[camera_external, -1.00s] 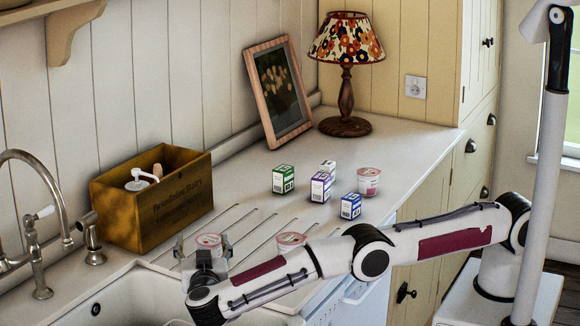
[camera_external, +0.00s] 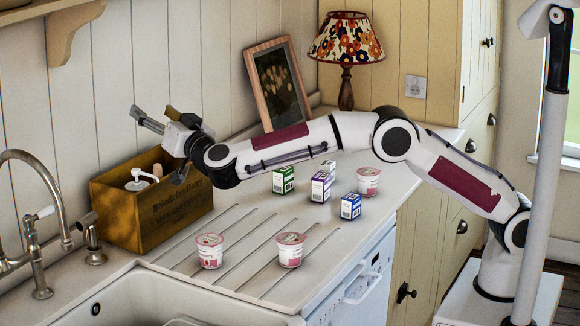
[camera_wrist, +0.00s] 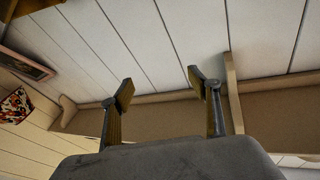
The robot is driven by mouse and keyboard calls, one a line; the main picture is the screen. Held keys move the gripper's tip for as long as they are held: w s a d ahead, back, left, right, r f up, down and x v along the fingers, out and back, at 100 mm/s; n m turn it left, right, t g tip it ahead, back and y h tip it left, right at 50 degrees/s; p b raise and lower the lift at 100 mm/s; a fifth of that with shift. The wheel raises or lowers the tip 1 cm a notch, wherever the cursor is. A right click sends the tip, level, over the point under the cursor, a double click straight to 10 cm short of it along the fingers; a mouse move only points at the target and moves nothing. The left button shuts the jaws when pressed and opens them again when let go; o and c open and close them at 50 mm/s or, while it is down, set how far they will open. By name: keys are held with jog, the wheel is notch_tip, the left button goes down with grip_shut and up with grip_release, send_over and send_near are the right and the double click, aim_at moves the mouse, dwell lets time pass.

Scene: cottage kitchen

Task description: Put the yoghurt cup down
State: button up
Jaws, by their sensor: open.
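A pink and white yoghurt cup (camera_external: 209,252) stands upright on the grooved drainboard (camera_external: 244,231) near the sink. A second, similar cup (camera_external: 289,250) stands upright to its right, apart from it. A third cup (camera_external: 368,182) stands further back beside some small cartons. My gripper (camera_external: 154,120) is raised above the wooden box, well clear of the cups, pointing up and left. In the wrist view my gripper (camera_wrist: 160,87) is open, with nothing between its fingers.
Several small cartons, one green (camera_external: 283,180) and one blue (camera_external: 351,206), stand mid-counter. A wooden box (camera_external: 150,212) with a pump bottle stands against the wall. A tall tap (camera_external: 30,225) is at left. A lamp (camera_external: 346,50) and picture frame (camera_external: 277,90) are behind. The wrist view shows a wall shelf (camera_wrist: 160,108).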

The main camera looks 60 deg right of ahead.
jog(key=s+d+r+n+y, duration=0.3)
jog(key=d+r+n+y, duration=0.15)
jog(key=r+y, duration=0.4)
jog(key=s+d+r+n+g+y, duration=0.25)
jog(key=s+d, duration=0.25)
jog(key=s, duration=0.5)
jog(key=s+d+f+g+h, duration=0.1)
jog(key=s+d+f+g, duration=0.2)
jog(key=s, duration=1.1)
jog(key=s+d+f+g+h, duration=0.1)
jog(key=s+d+f+g, duration=0.3)
jog(key=s+d+f, duration=0.6)
jog(key=s+d+f+g+h, duration=0.2)
jog(key=s+d+f, duration=0.4)
jog(key=s+f, duration=0.8)
jog(key=s+g, duration=0.1)
jog(key=s, duration=0.4)
jog(key=shift+d+g, duration=0.25)
jog(key=shift+g, duration=0.1)
jog(key=shift+o, duration=0.3)
jog(key=shift+a+f, duration=0.1)
